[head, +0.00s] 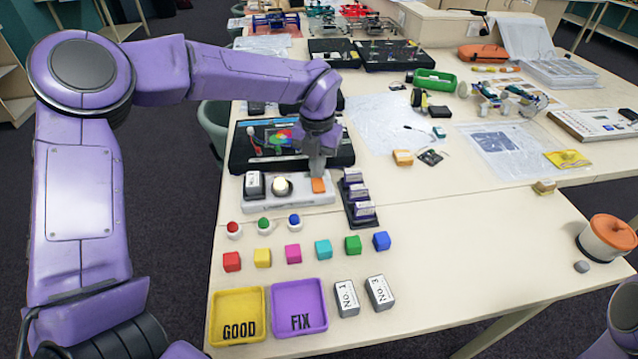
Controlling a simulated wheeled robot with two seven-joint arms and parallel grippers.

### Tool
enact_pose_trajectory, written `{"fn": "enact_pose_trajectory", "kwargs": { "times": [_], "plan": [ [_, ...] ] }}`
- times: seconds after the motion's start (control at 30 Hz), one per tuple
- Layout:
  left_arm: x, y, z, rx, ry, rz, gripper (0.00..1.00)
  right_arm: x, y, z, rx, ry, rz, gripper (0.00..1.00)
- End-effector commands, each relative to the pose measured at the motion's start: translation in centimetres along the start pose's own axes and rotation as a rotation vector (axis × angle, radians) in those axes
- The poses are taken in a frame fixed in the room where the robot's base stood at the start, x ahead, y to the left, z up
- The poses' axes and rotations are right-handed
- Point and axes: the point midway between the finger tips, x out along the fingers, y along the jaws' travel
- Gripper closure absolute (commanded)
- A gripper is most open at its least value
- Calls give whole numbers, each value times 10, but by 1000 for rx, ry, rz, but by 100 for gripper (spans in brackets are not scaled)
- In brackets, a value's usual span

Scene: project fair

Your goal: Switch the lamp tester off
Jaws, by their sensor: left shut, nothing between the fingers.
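The lamp tester (300,203) is a white bar-shaped base near the left edge of the table. It carries a dark-sided block with a white top (255,184) at its left, a pale, bright-looking round bulb (282,186) in the middle and an orange switch (318,185) at its right. My left gripper (317,173) is shut and empty, pointing down at the orange switch. Its fingertips are at the switch's far edge; I cannot tell whether they touch it. The switch's tilt is too small to read. My right gripper is not in view.
A dark rack with several labelled blocks (362,209) stands close to the tester's right. A black case (240,155) lies behind it. In front are coloured buttons, cubes, a yellow GOOD tray (238,294) and a purple FIX tray (299,286). The table's front right is mostly clear.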

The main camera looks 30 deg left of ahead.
Motion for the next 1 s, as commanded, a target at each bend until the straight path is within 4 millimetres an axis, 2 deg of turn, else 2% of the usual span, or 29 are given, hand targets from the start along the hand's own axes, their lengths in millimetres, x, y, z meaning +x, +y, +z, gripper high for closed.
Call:
{"fn": "enact_pose_trajectory", "kwargs": {
  "times": [1.0],
  "plan": [
    [7, 0, 0, 0, 0, 0, 100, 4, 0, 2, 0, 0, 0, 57]
  ]
}}
